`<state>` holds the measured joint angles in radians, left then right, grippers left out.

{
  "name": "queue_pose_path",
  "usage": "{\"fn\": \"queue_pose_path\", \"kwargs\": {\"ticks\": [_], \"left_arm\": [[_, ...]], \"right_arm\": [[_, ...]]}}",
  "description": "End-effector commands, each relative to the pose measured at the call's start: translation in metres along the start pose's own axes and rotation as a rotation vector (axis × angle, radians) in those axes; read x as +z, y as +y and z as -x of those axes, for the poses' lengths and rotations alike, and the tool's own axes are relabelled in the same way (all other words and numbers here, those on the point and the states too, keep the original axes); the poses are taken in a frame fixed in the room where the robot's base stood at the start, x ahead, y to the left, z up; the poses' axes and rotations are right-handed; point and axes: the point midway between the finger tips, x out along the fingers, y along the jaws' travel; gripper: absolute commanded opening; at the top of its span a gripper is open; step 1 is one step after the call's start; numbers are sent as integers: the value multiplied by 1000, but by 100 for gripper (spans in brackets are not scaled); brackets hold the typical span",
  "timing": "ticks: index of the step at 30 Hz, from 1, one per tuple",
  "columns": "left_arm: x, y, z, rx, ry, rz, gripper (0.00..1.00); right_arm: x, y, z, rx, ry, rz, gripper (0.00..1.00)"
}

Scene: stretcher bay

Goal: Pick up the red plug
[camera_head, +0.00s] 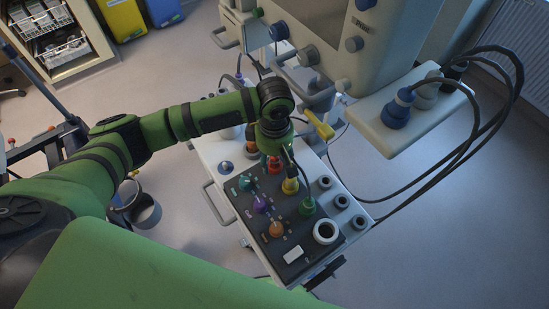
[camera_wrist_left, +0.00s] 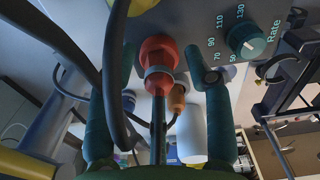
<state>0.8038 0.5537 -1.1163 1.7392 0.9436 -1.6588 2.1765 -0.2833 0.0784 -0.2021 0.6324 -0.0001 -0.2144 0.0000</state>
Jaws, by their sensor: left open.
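The red plug (camera_head: 274,166) sits in the dark panel (camera_head: 275,251) on top of the cart, partly hidden under my left gripper in the head view. In the left wrist view the red plug (camera_wrist_left: 158,62) has a grey band and a dark cable running toward the camera. My left gripper (camera_head: 274,151) reaches down over it from above. In the left wrist view its teal fingers stand open on either side of the plug, with gaps showing. I cannot tell whether either finger touches it. My right gripper is not in view.
Close by on the panel are a yellow plug (camera_head: 290,186), a green plug (camera_head: 307,205), and teal, purple and orange knobs. Dark cables (camera_head: 312,178) cross beside the gripper. A monitor unit (camera_head: 392,45) overhangs at the upper right. Floor is clear on the right.

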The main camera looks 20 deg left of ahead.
Motion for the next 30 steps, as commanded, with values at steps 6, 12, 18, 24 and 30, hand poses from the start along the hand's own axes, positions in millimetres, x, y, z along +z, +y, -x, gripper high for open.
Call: {"fn": "queue_pose_path", "kwargs": {"ticks": [6, 12, 18, 24, 30], "left_arm": [[0, 0, 0, 0, -1, -1, 0], [0, 0, 0, -2, -1, -1, 0], [0, -1, 0, -3, -1, -1, 0], [0, 0, 11, 1, -2, -1, 0], [2, 1, 42, 5, -3, -4, 0]], "right_arm": [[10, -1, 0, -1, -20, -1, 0], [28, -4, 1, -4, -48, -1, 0], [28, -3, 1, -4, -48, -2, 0], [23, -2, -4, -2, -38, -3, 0], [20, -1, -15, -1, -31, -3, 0]]}}
